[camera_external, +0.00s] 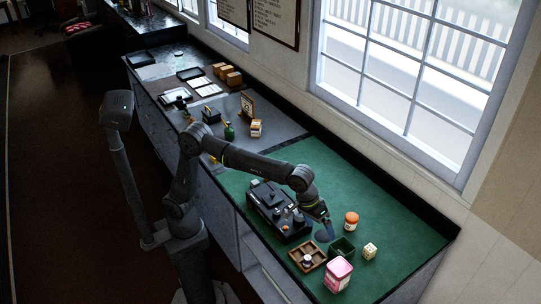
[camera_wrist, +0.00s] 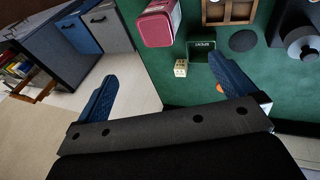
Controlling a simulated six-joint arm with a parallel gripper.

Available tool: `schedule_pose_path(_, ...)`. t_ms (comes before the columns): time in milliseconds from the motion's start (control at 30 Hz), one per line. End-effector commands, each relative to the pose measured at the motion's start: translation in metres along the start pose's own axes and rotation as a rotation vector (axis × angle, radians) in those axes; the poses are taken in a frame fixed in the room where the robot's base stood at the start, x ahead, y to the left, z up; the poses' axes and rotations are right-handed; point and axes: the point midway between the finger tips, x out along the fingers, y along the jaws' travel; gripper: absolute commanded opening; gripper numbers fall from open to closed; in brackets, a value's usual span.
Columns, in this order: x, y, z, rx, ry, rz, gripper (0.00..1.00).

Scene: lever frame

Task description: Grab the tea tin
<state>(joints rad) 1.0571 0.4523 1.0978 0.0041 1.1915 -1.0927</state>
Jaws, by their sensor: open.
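A pink tin with a pale label (camera_external: 338,277) stands at the near edge of the green mat. It is the likeliest tea tin, but I cannot read its label. In the wrist view the pink tin (camera_wrist: 156,26) is at the top centre, beyond my fingertips. My gripper (camera_external: 325,230) is above the mat, behind the wooden tray and left of the orange-lidded jar. In the wrist view my gripper (camera_wrist: 165,70) has its two blue fingers wide apart, with nothing held between them. It is apart from the pink tin.
A wooden compartment tray (camera_external: 307,255), a dark green box (camera_external: 343,246), a small cream block (camera_external: 370,251) and an orange-lidded jar (camera_external: 351,220) stand near the tin. A black machine (camera_external: 277,211) is on the left. The mat's right part (camera_external: 408,238) is clear.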

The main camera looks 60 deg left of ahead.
Motion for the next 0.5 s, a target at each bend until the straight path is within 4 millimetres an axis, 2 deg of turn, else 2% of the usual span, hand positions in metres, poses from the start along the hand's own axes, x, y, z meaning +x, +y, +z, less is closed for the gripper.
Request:
schedule_pose_path(267,0.003,0.000,-0.001,0.051,-0.007,0.000,1.00)
schedule_pose_path(367,0.009,0.001,-0.004,0.165,-0.021,0.001,1.00)
schedule_pose_path(500,0.020,0.002,-0.009,0.404,-0.050,0.014,1.00)
